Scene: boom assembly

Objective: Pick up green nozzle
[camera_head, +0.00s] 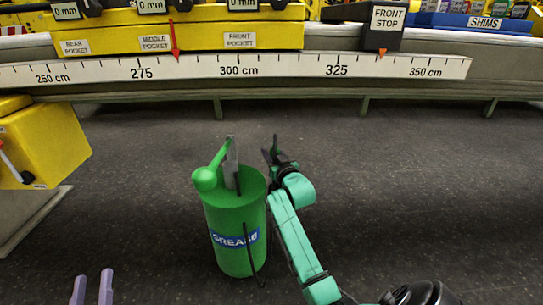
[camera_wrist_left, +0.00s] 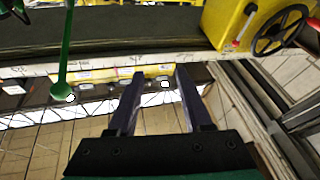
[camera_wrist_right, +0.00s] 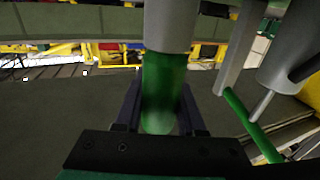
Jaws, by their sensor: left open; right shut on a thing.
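The green nozzle (camera_wrist_right: 162,92) is a short green cylinder below a grey tube in the right wrist view. It sits between the fingers of my right gripper (camera_wrist_right: 163,105), which is shut on it. In the head view, my right gripper (camera_head: 271,152) is at the upper right of the green grease bucket (camera_head: 234,258), and I cannot make out the nozzle there. My left gripper (camera_head: 93,290) is open and empty at the lower left of the head view. Its fingers also show spread apart in the left wrist view (camera_wrist_left: 160,88).
The bucket has a green ball-ended lever (camera_head: 205,180) and grey parts on top. A ruler rail (camera_head: 205,70) runs across the back, below yellow pocket boxes (camera_head: 200,37). A yellow box (camera_head: 42,143) stands at left. The dark floor (camera_head: 440,185) is clear at right.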

